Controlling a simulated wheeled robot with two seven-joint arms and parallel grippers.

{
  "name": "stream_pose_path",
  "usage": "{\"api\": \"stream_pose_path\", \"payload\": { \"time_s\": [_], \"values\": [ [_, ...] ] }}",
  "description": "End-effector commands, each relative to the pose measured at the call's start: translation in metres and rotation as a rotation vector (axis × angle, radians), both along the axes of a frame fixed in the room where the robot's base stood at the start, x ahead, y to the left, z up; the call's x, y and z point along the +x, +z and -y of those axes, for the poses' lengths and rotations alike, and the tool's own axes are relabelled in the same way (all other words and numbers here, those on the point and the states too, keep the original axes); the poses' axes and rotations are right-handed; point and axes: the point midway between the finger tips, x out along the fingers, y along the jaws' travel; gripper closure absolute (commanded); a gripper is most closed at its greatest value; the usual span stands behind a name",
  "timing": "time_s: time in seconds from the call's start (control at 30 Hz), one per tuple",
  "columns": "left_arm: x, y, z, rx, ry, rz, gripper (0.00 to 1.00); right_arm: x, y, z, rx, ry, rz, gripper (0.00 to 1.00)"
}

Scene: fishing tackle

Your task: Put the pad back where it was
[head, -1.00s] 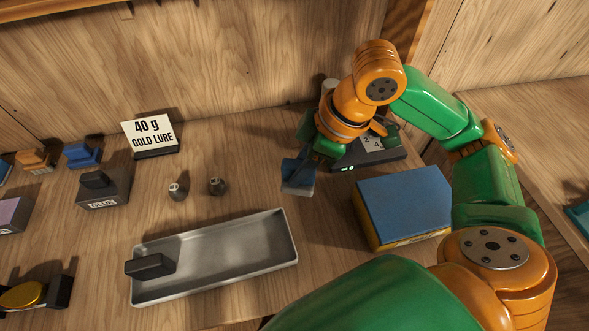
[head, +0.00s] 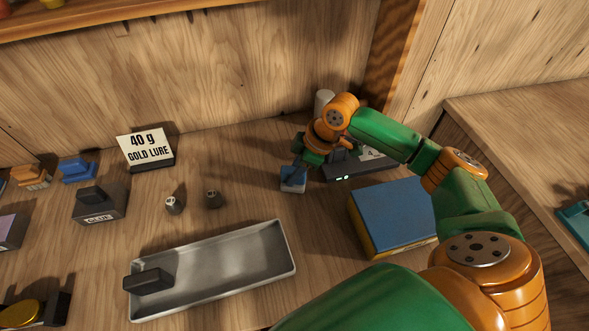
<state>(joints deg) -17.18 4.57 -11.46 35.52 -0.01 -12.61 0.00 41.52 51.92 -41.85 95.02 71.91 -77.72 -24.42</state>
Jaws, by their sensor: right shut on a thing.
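My right gripper (head: 299,167) is shut on a small piece, blue on top and pale grey below, which looks like the pad (head: 293,184). The wrist hides part of the device and the fingertips are hard to make out. My left gripper is not in view.
A metal tray (head: 262,281) with a dark block (head: 148,281) lies in front. A blue-topped box (head: 395,215) is at right. A "40 g GOLD LURE" sign (head: 146,148), a dark glue box (head: 98,204), and blue (head: 79,170) and orange (head: 32,176) pieces are left.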

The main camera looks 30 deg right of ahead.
Motion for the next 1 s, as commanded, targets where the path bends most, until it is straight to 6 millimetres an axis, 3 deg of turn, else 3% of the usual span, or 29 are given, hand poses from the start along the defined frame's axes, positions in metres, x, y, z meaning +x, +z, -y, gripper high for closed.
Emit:
{"api": "stream_pose_path", "payload": {
  "time_s": [0.03,0.1,0.13,0.47,0.8,1.0],
  "values": [
    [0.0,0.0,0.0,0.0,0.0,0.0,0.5,0.0,0.0,0.0,0.0,0.0,0.0,0.6],
    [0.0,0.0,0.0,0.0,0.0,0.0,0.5,0.0,0.0,0.0,0.0,0.0,0.0,0.41],
    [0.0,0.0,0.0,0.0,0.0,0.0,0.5,0.0,0.0,0.0,0.0,0.0,0.0,0.38],
    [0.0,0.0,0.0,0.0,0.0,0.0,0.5,0.0,0.006,0.001,0.0,0.0,0.001,0.38],
    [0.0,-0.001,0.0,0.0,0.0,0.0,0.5,-0.02,0.088,0.028,0.0,-0.002,0.004,0.38],
    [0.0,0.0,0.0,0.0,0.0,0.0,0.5,-0.027,0.113,0.036,0.001,-0.001,0.0,0.38]
  ]
}}
